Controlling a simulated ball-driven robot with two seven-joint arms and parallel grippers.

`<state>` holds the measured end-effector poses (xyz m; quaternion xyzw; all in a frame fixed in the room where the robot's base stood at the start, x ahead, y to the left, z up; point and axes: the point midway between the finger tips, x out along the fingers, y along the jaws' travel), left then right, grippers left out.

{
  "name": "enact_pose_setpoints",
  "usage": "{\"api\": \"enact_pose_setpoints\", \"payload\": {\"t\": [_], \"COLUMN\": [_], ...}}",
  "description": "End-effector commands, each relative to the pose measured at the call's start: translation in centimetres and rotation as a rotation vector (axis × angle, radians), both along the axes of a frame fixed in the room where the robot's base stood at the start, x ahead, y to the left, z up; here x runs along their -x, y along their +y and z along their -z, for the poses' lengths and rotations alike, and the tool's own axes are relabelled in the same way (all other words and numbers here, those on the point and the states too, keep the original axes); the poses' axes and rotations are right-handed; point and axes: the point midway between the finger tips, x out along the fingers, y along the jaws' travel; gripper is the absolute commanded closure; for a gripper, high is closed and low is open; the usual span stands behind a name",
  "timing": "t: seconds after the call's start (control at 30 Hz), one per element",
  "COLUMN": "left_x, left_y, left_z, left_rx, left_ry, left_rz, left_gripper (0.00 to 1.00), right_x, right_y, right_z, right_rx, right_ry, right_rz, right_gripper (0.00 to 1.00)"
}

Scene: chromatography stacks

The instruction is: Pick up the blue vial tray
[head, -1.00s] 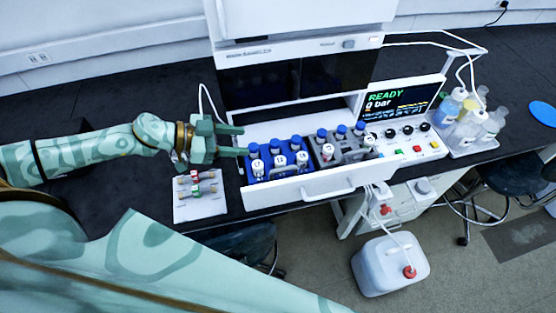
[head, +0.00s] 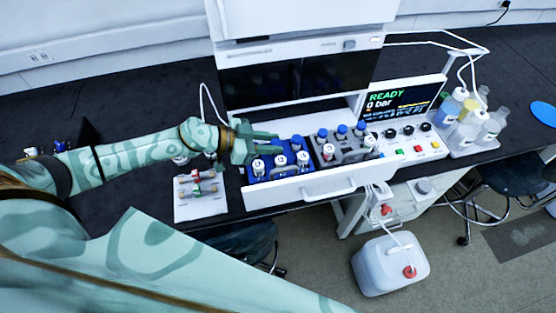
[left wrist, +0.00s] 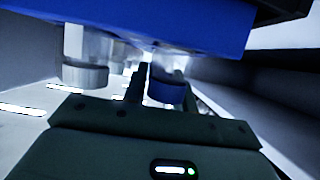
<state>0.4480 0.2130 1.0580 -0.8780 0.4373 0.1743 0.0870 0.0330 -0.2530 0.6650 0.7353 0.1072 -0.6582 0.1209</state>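The blue vial tray (head: 262,177) sits in the left half of the pulled-out white drawer, holding several vials with blue or white caps. My left gripper (head: 264,143) is at the tray's back left, with its fingers reaching over the tray among the vials. The fingers look apart, though the vials partly hide them. In the left wrist view the tray's blue side (left wrist: 190,25) crosses the top of the picture, close to the gripper, and a blue-capped vial (left wrist: 167,90) shows near the fingers. My right gripper is not in view.
A grey vial tray (head: 348,155) fills the drawer's right half. The drawer front (head: 320,185) has a handle. A white rack (head: 199,204) with small fittings lies left of the drawer. A control panel (head: 405,130) and solvent bottles (head: 468,125) stand to the right.

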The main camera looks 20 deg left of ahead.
Motion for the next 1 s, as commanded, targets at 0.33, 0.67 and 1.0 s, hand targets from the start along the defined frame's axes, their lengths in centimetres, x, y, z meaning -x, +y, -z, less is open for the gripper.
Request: {"api": "enact_pose_setpoints", "payload": {"t": [0.33, 0.67, 1.0], "left_x": [0.0, 0.0, 0.6], "left_y": [0.0, 0.0, 0.9], "left_z": [-0.1, -1.9, -3.4], "left_rx": [0.002, -0.001, 0.001], "left_ry": [-0.001, -0.003, 0.003], "left_rz": [0.000, 0.001, -0.002], "left_gripper": [1.00, 1.00, 1.00], "right_x": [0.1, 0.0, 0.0], "right_y": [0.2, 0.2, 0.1], "right_z": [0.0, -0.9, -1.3], "right_rx": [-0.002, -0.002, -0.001], "right_ry": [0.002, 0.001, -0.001], "right_rz": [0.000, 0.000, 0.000], "right_gripper": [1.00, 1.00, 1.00]}}
